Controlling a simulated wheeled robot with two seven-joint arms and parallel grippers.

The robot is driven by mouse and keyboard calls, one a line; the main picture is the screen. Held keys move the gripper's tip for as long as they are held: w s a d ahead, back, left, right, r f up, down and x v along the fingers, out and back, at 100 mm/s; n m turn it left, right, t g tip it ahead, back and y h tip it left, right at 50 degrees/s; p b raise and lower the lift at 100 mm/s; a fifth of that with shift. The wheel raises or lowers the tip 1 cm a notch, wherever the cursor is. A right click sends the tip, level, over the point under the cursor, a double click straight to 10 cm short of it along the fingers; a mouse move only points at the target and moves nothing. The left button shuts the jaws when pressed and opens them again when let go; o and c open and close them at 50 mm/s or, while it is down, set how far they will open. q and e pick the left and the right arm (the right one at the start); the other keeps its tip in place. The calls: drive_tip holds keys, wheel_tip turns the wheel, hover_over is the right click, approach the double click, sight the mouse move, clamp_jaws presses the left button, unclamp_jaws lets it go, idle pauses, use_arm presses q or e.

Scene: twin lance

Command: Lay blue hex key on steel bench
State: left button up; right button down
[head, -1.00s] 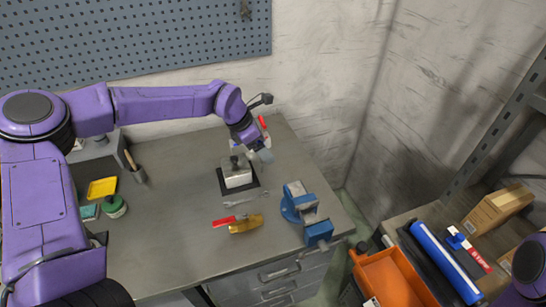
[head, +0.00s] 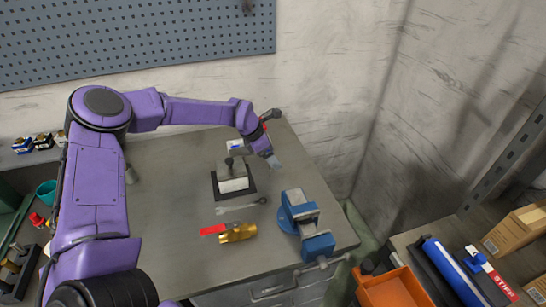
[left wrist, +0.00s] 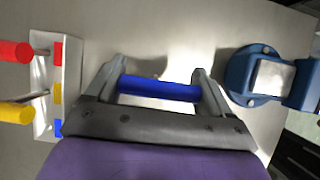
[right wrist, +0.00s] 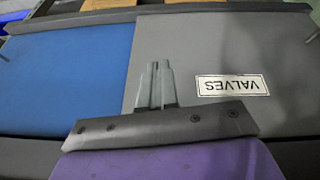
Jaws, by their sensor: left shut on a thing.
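My left gripper (head: 272,160) is over the right back part of the steel bench (head: 165,190), behind the blue vise. In the left wrist view its fingers (left wrist: 160,85) are shut on the blue hex key (left wrist: 158,88), whose blue handle lies crosswise between them. The key's metal end is not visible. Bare bench top shows beyond the handle, and I cannot tell the gap to it. My right gripper (right wrist: 160,85) is shut and empty, with its fingers together over a grey surface labelled VALVES.
A white rack (left wrist: 68,85) with red and yellow handled keys stands left of the left gripper. The blue vise (head: 300,215) is at the bench's right front. The bench's left middle is clear.

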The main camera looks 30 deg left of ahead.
use_arm(q)
drive_tip(key=o, duration=0.7)
drive_tip(key=shift+o, duration=1)
drive_tip(key=shift+s+r, duration=0.2)
drive_tip(key=shift+s, duration=0.05)
drive_tip(key=b+v, duration=0.2)
drive_tip(key=v, duration=0.9)
drive_tip(key=shift+r, duration=0.4)
drive_tip(key=shift+a, duration=0.15)
